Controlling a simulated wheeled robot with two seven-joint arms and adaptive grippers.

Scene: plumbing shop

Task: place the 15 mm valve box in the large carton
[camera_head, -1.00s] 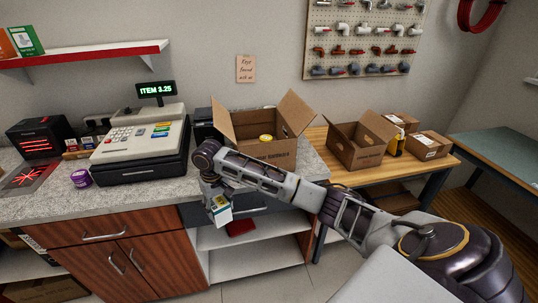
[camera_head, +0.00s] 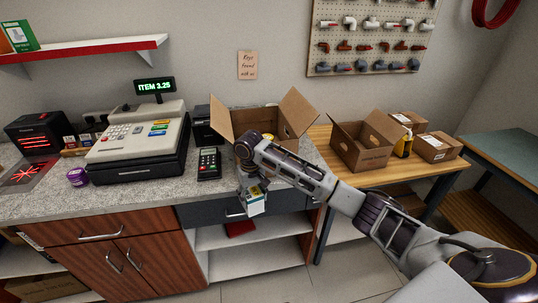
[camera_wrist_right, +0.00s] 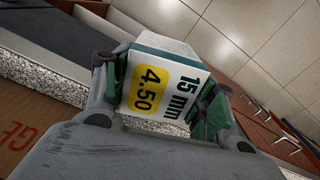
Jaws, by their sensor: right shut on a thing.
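My right gripper (camera_head: 252,192) is shut on the 15 mm valve box (camera_head: 257,207), a small white and green box, in front of the counter's front edge. In the right wrist view the box (camera_wrist_right: 162,85) sits between the two fingers, its label reading "15 mm" and "4.50". The large carton (camera_head: 284,126) stands open on the counter, behind and above the gripper. My right forearm hides part of its front. Something yellow shows inside it. My left gripper is not in view.
A cash register (camera_head: 140,139) and a card terminal (camera_head: 208,163) stand left of the carton. A smaller open carton (camera_head: 360,153) and closed parcels (camera_head: 437,147) are on the wooden table at right. A purple roll (camera_head: 77,177) lies on the counter at left.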

